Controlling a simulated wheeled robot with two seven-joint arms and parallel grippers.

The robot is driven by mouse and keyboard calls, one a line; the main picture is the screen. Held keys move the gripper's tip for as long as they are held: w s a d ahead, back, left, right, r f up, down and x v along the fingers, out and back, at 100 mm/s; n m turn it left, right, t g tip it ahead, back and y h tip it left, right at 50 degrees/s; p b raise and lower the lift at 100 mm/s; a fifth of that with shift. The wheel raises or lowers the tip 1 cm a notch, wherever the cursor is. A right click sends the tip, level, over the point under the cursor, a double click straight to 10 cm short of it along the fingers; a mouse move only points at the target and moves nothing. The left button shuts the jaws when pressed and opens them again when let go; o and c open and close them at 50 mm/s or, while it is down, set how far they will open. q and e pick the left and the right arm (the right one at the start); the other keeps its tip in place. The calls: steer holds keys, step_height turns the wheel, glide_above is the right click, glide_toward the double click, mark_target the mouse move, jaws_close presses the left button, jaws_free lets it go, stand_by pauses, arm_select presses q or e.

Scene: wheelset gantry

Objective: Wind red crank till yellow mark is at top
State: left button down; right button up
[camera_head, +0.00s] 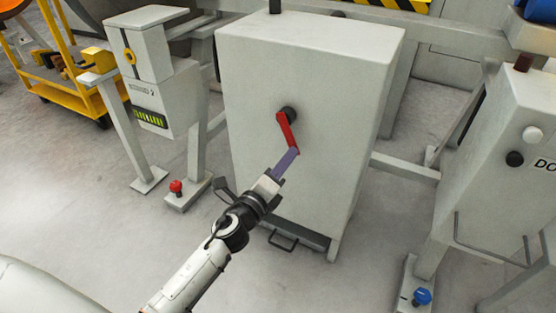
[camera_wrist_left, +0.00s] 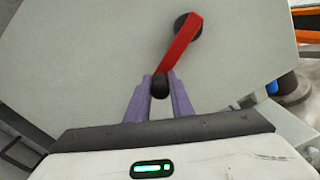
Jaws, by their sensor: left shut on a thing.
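The red crank (camera_head: 287,131) is on the front of a large grey cabinet (camera_head: 310,65). Its arm slants down and slightly right from a dark hub (camera_head: 289,113). In the left wrist view the red crank (camera_wrist_left: 181,45) ends in a black handle (camera_wrist_left: 160,87). My left gripper (camera_head: 289,157), with purple fingers, is shut on that handle; in the wrist view the fingers (camera_wrist_left: 160,92) lie on both sides of it. A yellow ring (camera_head: 129,57) sits a little below the middle of a dark upright line on a grey box (camera_head: 148,45) at the left. No other yellow mark shows near the crank.
A red knob (camera_head: 176,187) stands on a foot at the left, a blue knob (camera_head: 422,296) at the lower right. A grey unit with black and white buttons (camera_head: 533,133) stands at the right. A yellow cart (camera_head: 60,85) is at the far left. Floor before the cabinet is clear.

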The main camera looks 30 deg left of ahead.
arm_select(q)
steer(key=shift+a+f+m, duration=0.35)
steer(key=shift+a+m, duration=0.4)
steer(key=shift+a, duration=0.15)
steer(key=shift+a+f+m, duration=0.3)
steer(key=shift+a+m, duration=0.45)
steer(key=shift+a, duration=0.1)
arm_select(e)
steer(key=shift+a+r, duration=0.1)
steer(key=shift+a, duration=0.1)
arm_select(q)
steer(key=shift+d, duration=0.35)
arm_select(e)
steer(key=shift+r, duration=0.1)
arm_select(q)
steer(key=c, duration=1.8)
jaws_free()
steer(key=shift+o, duration=1.2)
steer(key=shift+r, duration=0.1)
steer(key=shift+a, duration=0.15)
steer(key=shift+r, duration=0.1)
